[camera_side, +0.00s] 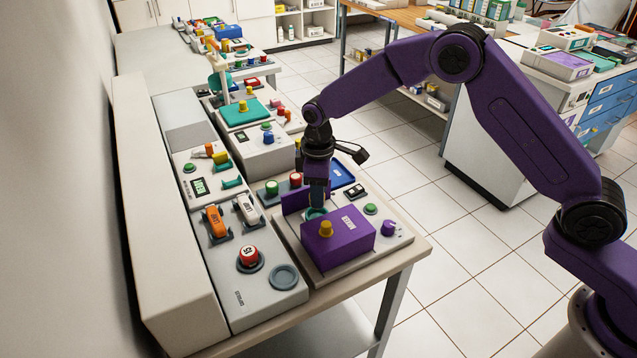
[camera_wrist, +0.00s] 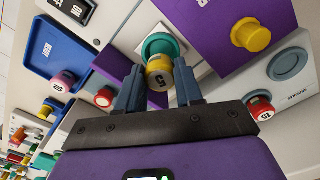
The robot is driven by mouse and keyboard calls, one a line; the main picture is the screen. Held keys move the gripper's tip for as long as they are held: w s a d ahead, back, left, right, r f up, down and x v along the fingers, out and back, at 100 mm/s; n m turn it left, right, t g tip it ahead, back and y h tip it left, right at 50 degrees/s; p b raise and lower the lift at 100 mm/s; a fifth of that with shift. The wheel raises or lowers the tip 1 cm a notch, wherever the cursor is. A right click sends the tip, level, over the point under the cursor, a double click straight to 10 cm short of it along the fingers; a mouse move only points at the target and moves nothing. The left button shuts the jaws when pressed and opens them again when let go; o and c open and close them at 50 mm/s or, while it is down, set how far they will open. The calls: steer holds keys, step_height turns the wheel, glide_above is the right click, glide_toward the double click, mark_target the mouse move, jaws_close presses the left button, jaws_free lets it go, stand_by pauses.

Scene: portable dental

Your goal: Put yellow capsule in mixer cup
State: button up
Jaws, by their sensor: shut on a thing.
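The yellow capsule (camera_wrist: 158,72) with a dark number on its label is between the two fingers of my gripper (camera_wrist: 158,88) in the wrist view. My gripper is shut on it. The teal mixer cup (camera_wrist: 161,46) shows directly beyond the capsule and lines up with it. I cannot tell whether the capsule's end is inside the cup or just above it. In the side view my gripper (camera_side: 317,205) points down at the teal cup (camera_side: 315,213), behind the purple mixer box (camera_side: 352,238). The capsule is hidden by the fingers there.
The purple box carries a yellow knob (camera_side: 326,228) close to my gripper. A purple upright panel (camera_side: 294,201) stands left of the fingers. A blue tray (camera_side: 341,174) lies behind. A red capsule (camera_side: 249,256) sits in a holder on the grey console at the left.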

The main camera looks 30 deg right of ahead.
steer(key=shift+f, duration=1.8)
steer(key=shift+f, duration=0.1)
steer(key=o, duration=1.1)
